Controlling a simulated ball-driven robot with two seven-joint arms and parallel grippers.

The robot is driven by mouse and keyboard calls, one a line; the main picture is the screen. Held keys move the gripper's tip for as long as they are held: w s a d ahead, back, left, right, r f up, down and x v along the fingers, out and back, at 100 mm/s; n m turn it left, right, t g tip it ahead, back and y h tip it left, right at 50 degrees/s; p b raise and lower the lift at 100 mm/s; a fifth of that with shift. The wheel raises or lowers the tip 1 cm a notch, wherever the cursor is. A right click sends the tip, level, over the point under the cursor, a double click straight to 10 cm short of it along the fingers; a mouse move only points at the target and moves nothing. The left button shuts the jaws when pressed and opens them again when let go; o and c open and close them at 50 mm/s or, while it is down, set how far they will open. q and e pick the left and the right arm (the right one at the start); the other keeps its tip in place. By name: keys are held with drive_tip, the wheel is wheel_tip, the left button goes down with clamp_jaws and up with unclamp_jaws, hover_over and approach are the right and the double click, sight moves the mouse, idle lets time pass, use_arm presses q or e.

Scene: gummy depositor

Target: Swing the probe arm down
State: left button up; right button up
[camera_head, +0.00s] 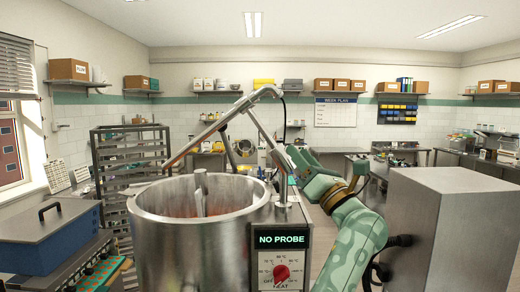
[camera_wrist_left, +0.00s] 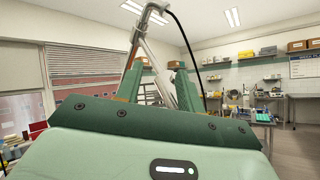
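The metal probe arm (camera_head: 259,120) is raised on a post beside the large steel kettle (camera_head: 190,240). From its bent top, a long thin rod (camera_head: 200,137) slants down to the left above the kettle. The panel display (camera_head: 281,239) reads "NO PROBE". My left gripper (camera_head: 291,163) is just right of the probe arm's lower part. In the left wrist view its two green fingers (camera_wrist_left: 157,72) are spread apart. The probe arm (camera_wrist_left: 140,30) shows beyond and between them; I cannot tell whether they touch it. My right gripper is not in view.
A red knob (camera_head: 282,273) sits on the control panel under the display. A blue box (camera_head: 48,236) stands at the left and a large steel cabinet (camera_head: 447,230) at the right. A wire rack (camera_head: 130,160) stands behind the kettle. A black cable (camera_wrist_left: 185,40) hangs from the probe arm's top.

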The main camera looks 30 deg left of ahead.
sight(261, 123)
use_arm(q)
wheel_tip(261, 123, up, 7)
drive_tip(key=s+d+n+g+h+p, duration=0.15)
drive_tip(key=n+g+h, duration=0.35)
drive_tip(key=n, duration=0.5)
drive_tip(key=p+x, duration=0.5)
drive_tip(key=x, duration=1)
drive_tip(key=shift+f, duration=0.1)
drive_tip(key=shift+w+a+f, duration=0.1)
drive_tip(key=shift+w+a, duration=0.1)
drive_tip(key=shift+a, duration=0.2)
clamp_jaws()
